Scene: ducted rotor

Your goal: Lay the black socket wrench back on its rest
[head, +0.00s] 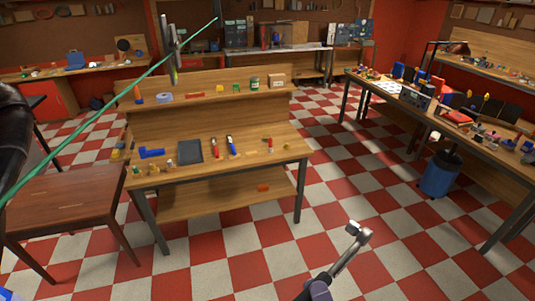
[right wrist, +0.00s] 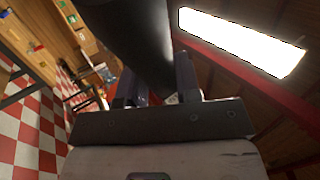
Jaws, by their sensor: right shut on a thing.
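My right gripper (head: 318,288) is at the bottom edge of the head view, above the checkered floor. It is shut on the socket wrench (head: 345,252), which looks grey and metallic here and slants up to the right, its head at the upper end. In the right wrist view, a dark, thick shaft of the wrench (right wrist: 138,38) runs between the two fingers of my right gripper (right wrist: 158,88). The wrench is clear of every table. I cannot make out its rest in these views.
A wooden bench (head: 280,150) with tools and a raised shelf stands ahead. A brown table (head: 75,198) is at left, a long workbench (head: 400,100) at right with a blue bin (head: 438,178) by it. A green rod (head: 110,106) crosses the upper left. Floor between the benches is clear.

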